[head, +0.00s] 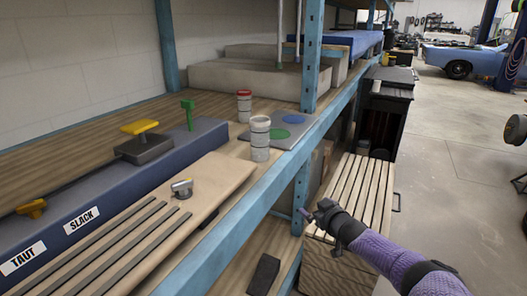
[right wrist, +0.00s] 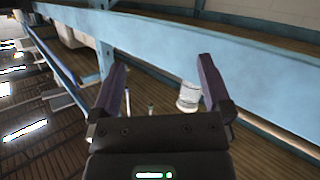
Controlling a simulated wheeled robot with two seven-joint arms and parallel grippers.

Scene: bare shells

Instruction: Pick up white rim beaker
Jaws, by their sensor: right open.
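The white rim beaker (head: 260,138) stands upright on the wooden shelf near its front edge, at the left side of a grey mat (head: 301,134). It also shows in the right wrist view (right wrist: 188,97), beyond the fingers and nearer the right one. My right gripper (head: 309,212) is open and empty. It is in front of the shelf's blue edge, lower than the beaker and to its right, well apart from it. In the right wrist view its two fingers (right wrist: 162,60) are spread. My left gripper is not in view.
A red-rimmed beaker (head: 244,106) stands behind the white one. The mat has a blue and a green circle. A blue upright post (head: 311,60) and the blue shelf beam (head: 240,212) are close by. A tan panel (head: 120,235) and a blue block labelled TAUT and SLACK lie left.

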